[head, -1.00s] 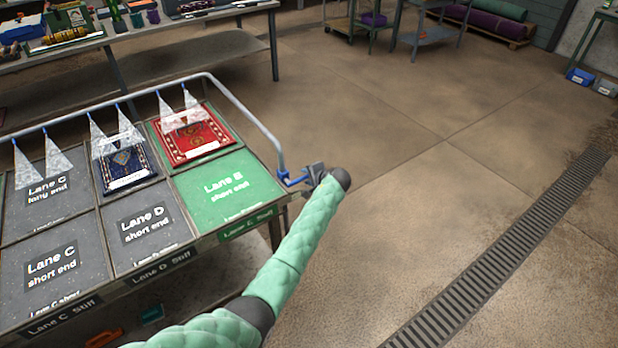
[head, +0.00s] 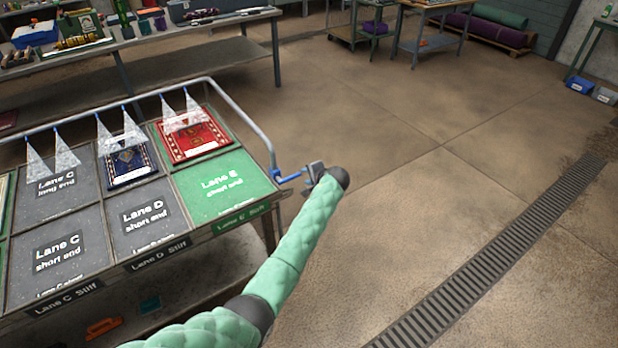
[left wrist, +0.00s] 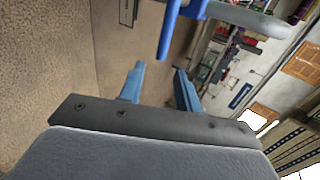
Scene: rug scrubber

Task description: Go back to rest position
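My left gripper (head: 308,177) is beside the right end of the wash bench, close to a blue lever (head: 289,177) on the grey spray pipe (head: 255,125). In the left wrist view its two blue fingers (left wrist: 158,80) stand apart with nothing between them. The lever (left wrist: 170,28) shows beyond the fingertips there, apart from them. White sprays fall from the pipe's nozzles over the lanes. A red rug (head: 195,142) lies at the far end of Lane E, and a blue rug (head: 130,164) at the far end of Lane D. My right gripper is not in view.
The green Lane E board (head: 222,200) and the bench edge lie just left of my arm. A long table (head: 150,45) with tools stands behind. Carts (head: 425,45) stand at the back. Open floor (head: 420,220) with a drain grate (head: 500,255) lies right.

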